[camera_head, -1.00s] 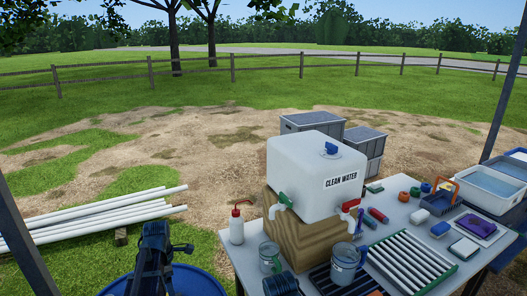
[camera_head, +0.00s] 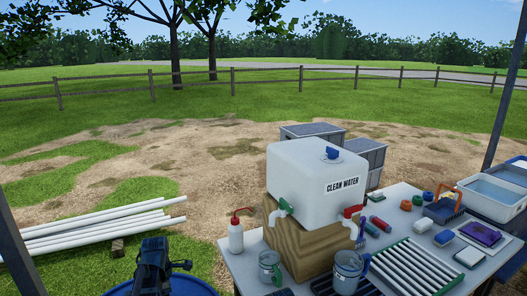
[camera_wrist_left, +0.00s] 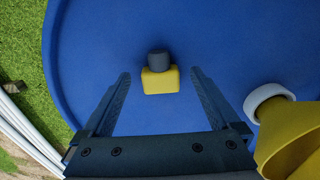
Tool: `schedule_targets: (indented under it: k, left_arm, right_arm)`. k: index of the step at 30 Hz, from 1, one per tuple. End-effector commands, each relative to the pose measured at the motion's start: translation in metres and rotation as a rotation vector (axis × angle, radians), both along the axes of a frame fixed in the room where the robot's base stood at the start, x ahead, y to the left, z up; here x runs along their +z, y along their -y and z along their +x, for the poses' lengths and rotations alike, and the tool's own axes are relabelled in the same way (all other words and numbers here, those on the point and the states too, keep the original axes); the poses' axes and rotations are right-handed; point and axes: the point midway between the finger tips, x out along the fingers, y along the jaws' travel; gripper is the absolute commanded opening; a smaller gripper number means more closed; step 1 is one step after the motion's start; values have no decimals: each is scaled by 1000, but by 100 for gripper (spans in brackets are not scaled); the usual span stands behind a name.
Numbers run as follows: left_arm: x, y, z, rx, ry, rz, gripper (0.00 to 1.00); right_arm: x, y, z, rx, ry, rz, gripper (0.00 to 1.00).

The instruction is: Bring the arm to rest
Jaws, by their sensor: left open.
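My left arm comes in at the bottom left of the head view, its dark gripper (camera_head: 152,262) in front of a blue drum-like round top (camera_head: 192,284). In the left wrist view my left gripper (camera_wrist_left: 160,75) is open, its two fingers apart over the blue round surface (camera_wrist_left: 90,40). A small yellow block with a dark round cap (camera_wrist_left: 160,80) shows between the fingers, below them on the blue surface. I see nothing held. My right gripper is not clearly in view.
A table (camera_head: 235,268) at the right holds a white clean-water tank (camera_head: 305,180) on a wooden block (camera_head: 300,245), a red-topped bottle (camera_head: 236,236), jugs (camera_head: 347,270) and a tube rack (camera_head: 415,265). White pipes (camera_head: 100,225) lie on the grass. A yellow funnel-like thing (camera_wrist_left: 290,140) is beside the gripper.

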Motion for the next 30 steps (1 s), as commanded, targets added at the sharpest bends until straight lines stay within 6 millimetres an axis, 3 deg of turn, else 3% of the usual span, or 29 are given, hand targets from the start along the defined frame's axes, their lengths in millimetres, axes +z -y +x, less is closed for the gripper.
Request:
schedule_targets:
  k: [30]
  left_arm:
    - [119, 0, 0, 0, 0, 0, 96]
  right_arm:
    - [119, 0, 0, 0, 0, 0, 98]
